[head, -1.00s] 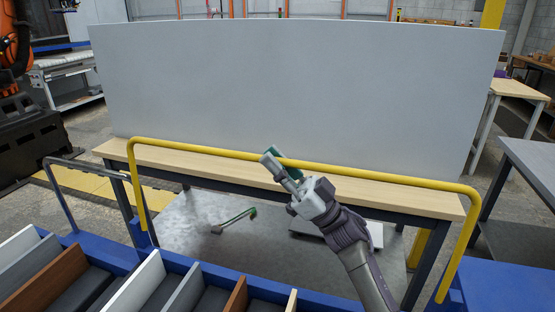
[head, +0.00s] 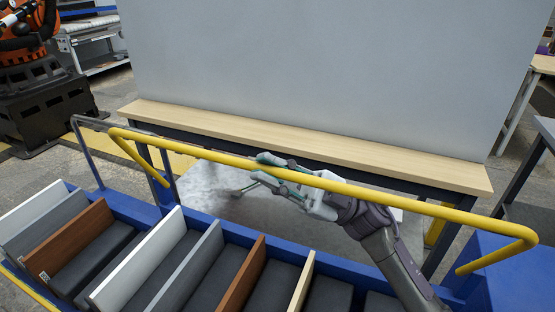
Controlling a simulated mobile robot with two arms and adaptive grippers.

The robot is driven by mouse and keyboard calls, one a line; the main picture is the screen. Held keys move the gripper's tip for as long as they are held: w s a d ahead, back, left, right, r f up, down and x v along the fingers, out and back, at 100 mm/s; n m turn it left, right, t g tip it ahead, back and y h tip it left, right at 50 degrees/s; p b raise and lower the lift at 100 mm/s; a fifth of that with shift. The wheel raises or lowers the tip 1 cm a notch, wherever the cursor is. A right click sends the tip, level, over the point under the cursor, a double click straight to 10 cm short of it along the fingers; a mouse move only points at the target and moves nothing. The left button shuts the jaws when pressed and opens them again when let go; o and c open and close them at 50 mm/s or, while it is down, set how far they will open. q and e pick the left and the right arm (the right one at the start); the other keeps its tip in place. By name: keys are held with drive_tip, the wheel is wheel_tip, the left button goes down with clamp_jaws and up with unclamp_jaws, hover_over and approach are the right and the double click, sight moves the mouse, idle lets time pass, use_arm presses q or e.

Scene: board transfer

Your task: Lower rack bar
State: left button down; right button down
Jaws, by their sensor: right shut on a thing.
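The rack bar is a long yellow tube (head: 400,200) that crosses the head view above the blue rack (head: 345,262). It bends down at both ends, and its long side now hangs over the rack's far edge. My right gripper (head: 283,178) is shut on the bar near its middle, with its fingers around the tube. The right arm comes up from the lower right. My left gripper is not in view.
White, grey and brown boards (head: 78,240) stand in the rack's slots. Behind it is a workbench with a wooden top (head: 240,128) and a large grey panel (head: 330,70). An orange robot arm (head: 25,40) stands at the far left.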

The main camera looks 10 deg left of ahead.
idle(0.4)
drive_tip(key=c, duration=1.1)
unclamp_jaws()
drive_tip(key=shift+c, duration=0.2)
drive_tip(key=shift+f, duration=0.1)
